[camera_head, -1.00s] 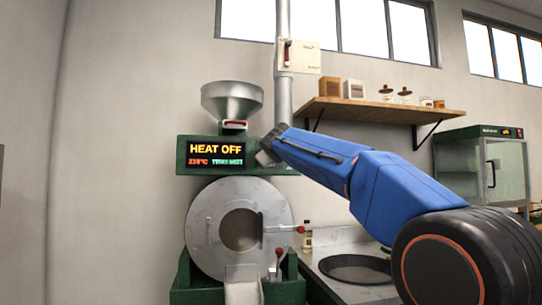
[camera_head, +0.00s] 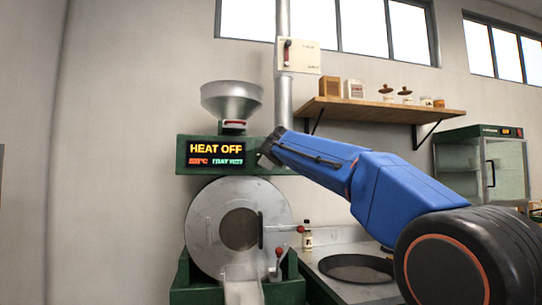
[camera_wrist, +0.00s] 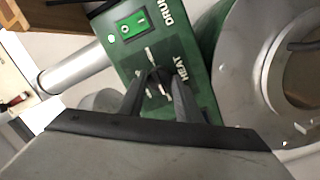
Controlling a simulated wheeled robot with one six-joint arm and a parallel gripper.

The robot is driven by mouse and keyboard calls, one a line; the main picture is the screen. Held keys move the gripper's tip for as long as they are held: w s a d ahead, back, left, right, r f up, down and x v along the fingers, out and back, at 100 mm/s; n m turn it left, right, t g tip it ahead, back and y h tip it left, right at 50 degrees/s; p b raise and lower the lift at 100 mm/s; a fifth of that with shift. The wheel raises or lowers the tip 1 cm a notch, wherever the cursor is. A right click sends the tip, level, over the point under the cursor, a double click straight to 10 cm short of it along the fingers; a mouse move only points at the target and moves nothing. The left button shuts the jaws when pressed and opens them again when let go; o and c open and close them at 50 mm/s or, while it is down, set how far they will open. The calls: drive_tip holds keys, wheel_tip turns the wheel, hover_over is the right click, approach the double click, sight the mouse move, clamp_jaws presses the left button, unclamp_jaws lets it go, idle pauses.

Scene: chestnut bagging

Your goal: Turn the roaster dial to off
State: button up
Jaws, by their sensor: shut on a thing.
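The roaster (camera_head: 240,225) stands against the wall, with a green panel above its round metal drum. Its display (camera_head: 215,154) reads "HEAT OFF" in yellow, with smaller red and green text below. In the wrist view the green panel (camera_wrist: 199,98) carries the label "HEAT" beside the dark dial (camera_wrist: 160,77), with white marks around it. My gripper (camera_wrist: 161,84) is shut on the dial, which is mostly hidden between the fingers. In the head view my gripper (camera_head: 266,156) is at the right end of the panel, and the dial is hidden.
A green rocker switch (camera_wrist: 132,24) labelled "DRUM" sits next to the dial. A metal hopper (camera_head: 232,98) tops the roaster, and a pipe (camera_head: 284,100) rises behind it. A wooden shelf (camera_head: 390,111) and a glass-fronted cabinet (camera_head: 497,165) are to the right. A black round pan (camera_head: 357,267) lies on the counter.

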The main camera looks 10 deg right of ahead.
drive_tip(key=o, duration=1)
drive_tip(key=shift+f, duration=0.1)
drive_tip(key=shift+o, duration=0.2)
drive_tip(key=s+a, duration=0.2)
drive_tip(key=s, duration=1.5)
drive_tip(key=shift+s+a, duration=0.1)
